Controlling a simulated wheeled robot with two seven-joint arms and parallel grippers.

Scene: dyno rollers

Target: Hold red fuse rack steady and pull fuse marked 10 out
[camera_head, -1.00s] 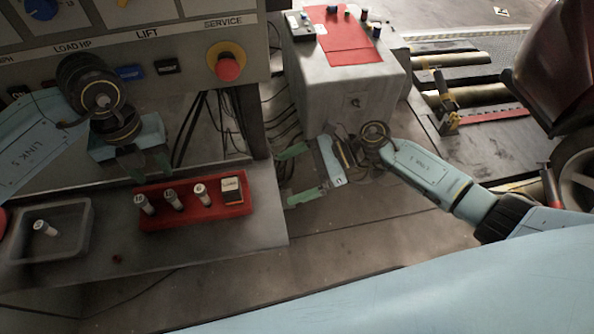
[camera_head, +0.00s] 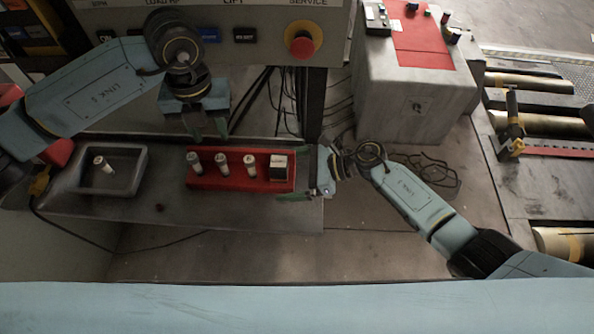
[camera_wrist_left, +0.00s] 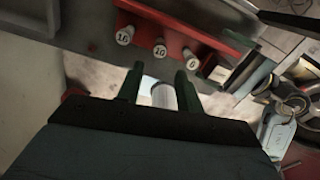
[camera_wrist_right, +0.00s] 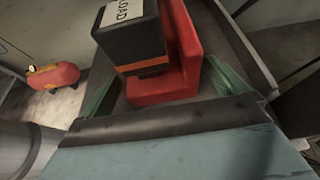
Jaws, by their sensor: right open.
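The red fuse rack (camera_head: 226,184) lies on the grey bench and holds three white fuses and a black block marked LOAD (camera_wrist_right: 133,35). The fuse marked 10 (camera_wrist_left: 160,50) is the middle fuse, upright in the rack (camera_head: 222,161). My left gripper (camera_head: 207,136) is open, pointing down just behind the rack. Its fingers (camera_wrist_left: 160,85) stand apart in the left wrist view, with a pale ribbed cylinder between them that I cannot identify. My right gripper (camera_head: 298,174) is open at the rack's right end; in the right wrist view its fingers (camera_wrist_right: 165,88) flank the rack's red end (camera_wrist_right: 165,88).
A grey tray (camera_head: 75,180) with one loose fuse (camera_head: 103,163) is left of the rack. The control panel with a red stop button (camera_head: 301,44) rises behind. A grey cabinet (camera_head: 405,95) stands to the back right.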

